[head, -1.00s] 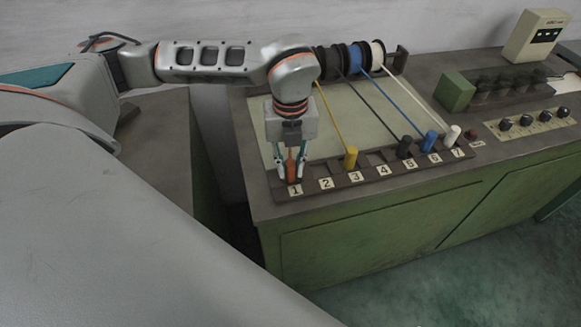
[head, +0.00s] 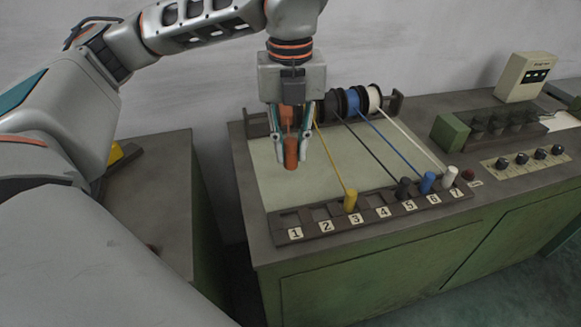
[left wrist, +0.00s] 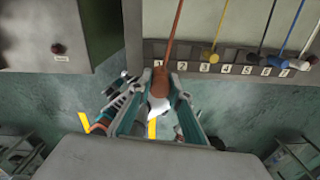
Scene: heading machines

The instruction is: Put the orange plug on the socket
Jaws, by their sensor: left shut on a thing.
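My left gripper (head: 291,160) is shut on the orange plug (head: 291,148), which hangs upright between the fingers, raised above the panel. In the left wrist view the orange plug (left wrist: 160,80) shows between the fingers, with its orange cord running up the picture. The socket strip (head: 375,212) has numbered places 1 to 7 along the panel's front edge. Sockets 1, 2 and 4 look empty. A yellow plug (head: 351,200) stands at 3, a black plug (head: 403,188) at 5, a blue plug (head: 427,183) at 6 and a white plug (head: 450,175) at 7.
Cable reels (head: 352,101) stand at the back of the green cabinet (head: 365,277), with taut cords to the seated plugs. A red button (head: 468,174) and several black knobs (head: 523,155) lie to the right. The pale plate (head: 325,172) behind the strip is clear.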

